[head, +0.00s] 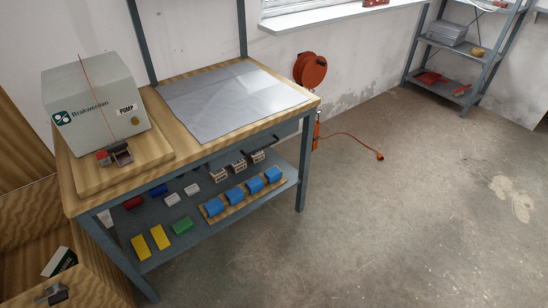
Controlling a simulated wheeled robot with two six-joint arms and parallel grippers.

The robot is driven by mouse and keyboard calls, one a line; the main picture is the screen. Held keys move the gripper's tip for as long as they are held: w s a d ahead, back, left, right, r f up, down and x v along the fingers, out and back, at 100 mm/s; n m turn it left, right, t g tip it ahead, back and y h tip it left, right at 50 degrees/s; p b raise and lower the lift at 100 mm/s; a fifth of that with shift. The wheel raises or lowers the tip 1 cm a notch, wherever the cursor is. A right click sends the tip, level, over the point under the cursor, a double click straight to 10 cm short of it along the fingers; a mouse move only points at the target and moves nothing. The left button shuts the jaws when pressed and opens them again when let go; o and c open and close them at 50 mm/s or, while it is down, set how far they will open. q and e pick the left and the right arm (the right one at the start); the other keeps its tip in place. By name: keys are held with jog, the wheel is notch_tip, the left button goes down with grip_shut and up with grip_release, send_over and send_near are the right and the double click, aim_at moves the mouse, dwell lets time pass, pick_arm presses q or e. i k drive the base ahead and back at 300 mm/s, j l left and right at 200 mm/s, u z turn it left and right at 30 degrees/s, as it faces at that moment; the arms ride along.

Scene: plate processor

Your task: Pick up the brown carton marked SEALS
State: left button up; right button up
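I see no brown carton with a readable SEALS mark in the head view. A large pale grey box (92,100) marked Brakwerden and PUMP stands on the left end of the workbench. Neither of my grippers is in view.
The workbench (176,165) has a bare grey sheet (235,92) on top. Its lower shelf (160,212) holds small coloured blocks. A wooden crate (30,215) fills the lower left. A metal rack (462,52) stands at the back right. The floor (400,210) is mostly clear; an orange cable (350,137) lies by the wall.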

aim_at(237, 167)
jog(key=i+l+z, duration=0.3)
jog(key=z, duration=0.2)
jog(key=i+l+z, duration=0.1)
jog(key=i+z, duration=0.65)
jog(key=z, duration=0.25)
jog(key=i+u, duration=0.2)
jog(key=i, duration=0.25)
jog(key=i+l+u, duration=0.2)
jog(key=i, duration=0.2)
jog(key=i+l+u, duration=0.15)
jog(key=i, duration=0.3)
